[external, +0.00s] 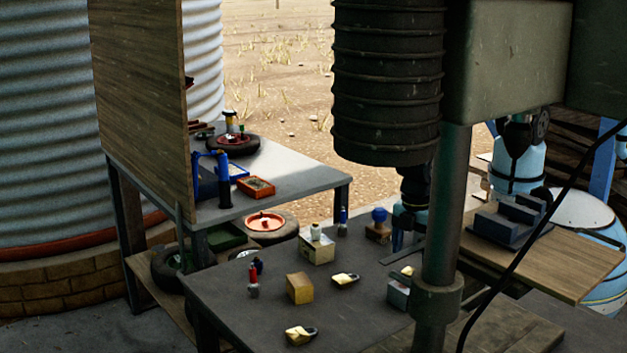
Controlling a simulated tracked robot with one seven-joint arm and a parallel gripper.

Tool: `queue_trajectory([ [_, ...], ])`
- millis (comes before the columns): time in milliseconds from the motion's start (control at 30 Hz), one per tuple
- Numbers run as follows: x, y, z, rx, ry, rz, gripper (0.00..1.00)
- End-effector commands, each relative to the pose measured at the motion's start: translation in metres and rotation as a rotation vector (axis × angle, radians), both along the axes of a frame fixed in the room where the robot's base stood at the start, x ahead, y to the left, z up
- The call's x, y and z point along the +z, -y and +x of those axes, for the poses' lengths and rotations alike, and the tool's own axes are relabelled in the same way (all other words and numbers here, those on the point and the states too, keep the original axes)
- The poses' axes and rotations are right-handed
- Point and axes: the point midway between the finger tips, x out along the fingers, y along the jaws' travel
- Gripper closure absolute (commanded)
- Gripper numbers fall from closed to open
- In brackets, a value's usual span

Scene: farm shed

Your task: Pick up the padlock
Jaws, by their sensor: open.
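Two small yellow padlock-like things lie on the dark front table. One padlock (299,335) lies near the front edge, with a dark part at its right end. The other padlock (345,279) lies farther back, right of a tan block (299,288). I cannot tell which one is meant. Both lie apart from the things around them, and nothing holds them. I cannot make out my gripper's fingers. Pale blue and black parts show behind the dark machine, but I cannot tell whether they belong to my arm.
A dark ribbed cylinder (388,80) and a metal post (441,240) block much of the right side. A box (317,249), a small red-topped thing (253,281) and a grey box (398,292) stand on the front table. Bare tabletop surrounds the front padlock.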

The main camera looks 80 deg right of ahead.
Motion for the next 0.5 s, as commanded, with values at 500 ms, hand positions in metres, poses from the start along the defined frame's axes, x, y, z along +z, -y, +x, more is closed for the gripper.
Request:
queue_trajectory([
  [500,-0.050,-0.003,0.000,0.001,-0.001,-0.001,0.28],
])
